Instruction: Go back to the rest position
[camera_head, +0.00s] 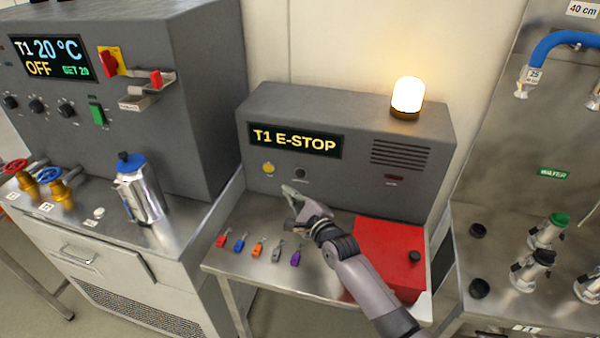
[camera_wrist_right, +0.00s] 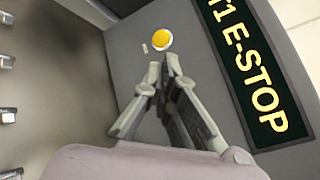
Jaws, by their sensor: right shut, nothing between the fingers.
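My right gripper (camera_head: 290,192) is shut and empty in front of the grey T1 E-STOP box (camera_head: 350,110), above the metal shelf with the coloured tags. In the right wrist view its closed fingertips (camera_wrist_right: 170,62) point at the yellow button (camera_wrist_right: 161,39) on the box front. The same yellow button also shows in the head view (camera_head: 268,168), a little left of and above the fingertips. I cannot tell whether the fingertips touch the box. My left gripper is in neither view.
A red box (camera_head: 388,252) stands right of the arm. A lit lamp (camera_head: 407,97) is on the E-STOP box. A metal pot (camera_head: 141,192) stands on the left bench. Valves (camera_head: 546,232) are at right.

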